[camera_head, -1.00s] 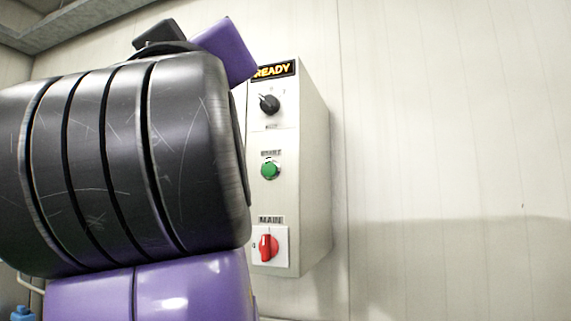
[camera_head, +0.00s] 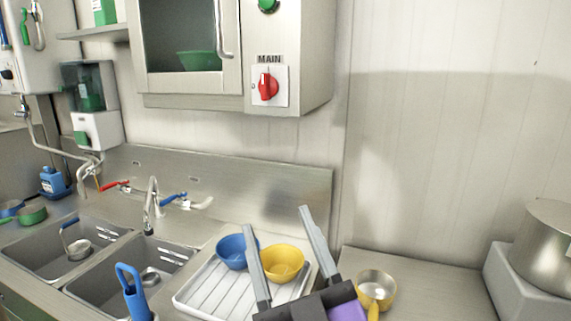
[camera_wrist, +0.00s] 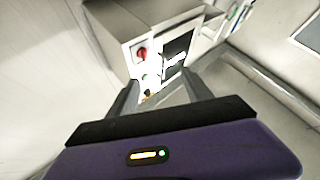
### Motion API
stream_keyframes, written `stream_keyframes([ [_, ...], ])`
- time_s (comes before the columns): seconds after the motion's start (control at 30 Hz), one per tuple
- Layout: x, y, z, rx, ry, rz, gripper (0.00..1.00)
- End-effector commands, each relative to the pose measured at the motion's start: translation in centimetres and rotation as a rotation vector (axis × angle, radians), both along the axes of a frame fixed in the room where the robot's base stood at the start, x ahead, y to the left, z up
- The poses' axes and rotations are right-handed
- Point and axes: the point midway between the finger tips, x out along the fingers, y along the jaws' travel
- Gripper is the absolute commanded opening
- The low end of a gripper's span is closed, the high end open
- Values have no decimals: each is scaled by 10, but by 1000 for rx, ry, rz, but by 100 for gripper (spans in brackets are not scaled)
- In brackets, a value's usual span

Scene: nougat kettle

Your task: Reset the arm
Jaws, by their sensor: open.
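My gripper (camera_head: 283,245) shows at the bottom middle of the head view. Its two grey fingers point up and stand well apart, with nothing between them. It appears in front of the drying tray and the yellow bowl (camera_head: 283,262). In the wrist view my gripper (camera_wrist: 160,95) is open and empty, facing the control box (camera_wrist: 142,50) with its red switch. In the head view the red MAIN switch (camera_head: 267,86) sits on the wall cabinet (camera_head: 300,60), above and apart from the fingers.
A white drying tray (camera_head: 200,297) holds a blue bowl (camera_head: 234,252) and the yellow bowl. Two sinks with taps (camera_head: 150,205) are at left. A metal pan (camera_head: 376,285) and a large pot (camera_head: 545,245) stand at right. The wall at upper right is bare.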

Motion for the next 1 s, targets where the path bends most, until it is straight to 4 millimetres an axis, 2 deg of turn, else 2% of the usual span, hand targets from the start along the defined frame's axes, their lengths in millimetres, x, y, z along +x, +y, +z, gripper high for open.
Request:
stream_keyframes([
  [0.03, -8, -11, -23, 10, 31, -1, 59],
  [0.1, -20, -25, -46, 29, 61, -2, 59],
  [0.4, -82, -85, -133, 99, 205, -32, 59],
  [0.67, -149, -133, -192, 141, 352, -91, 59],
  [1.0, -247, -182, -256, 141, 609, -207, 59],
])
